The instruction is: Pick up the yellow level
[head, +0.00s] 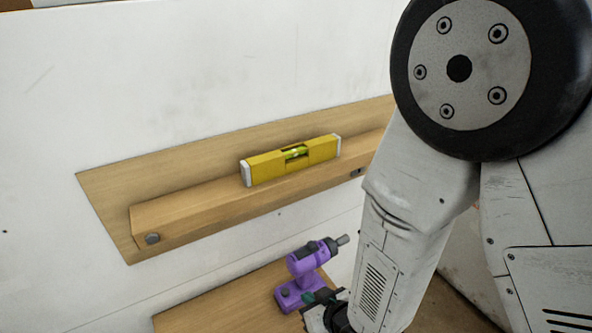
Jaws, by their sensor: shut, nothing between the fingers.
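The yellow level (270,165) lies lengthwise on a wooden ledge (200,211) fixed to the white wall. It has pale end caps and a green vial in the middle, and nothing covers it. My arm comes down on the right side of the head view, apart from the level. A dark and white part of my wrist shows at the bottom edge, beside the purple drill. The fingers of my gripper do not show.
A purple drill (301,270) stands on a wooden surface (215,310) below the ledge, close to my wrist. A wooden backing board (110,190) lies behind the ledge. My arm hides the ledge's right end. The wall above the level is clear.

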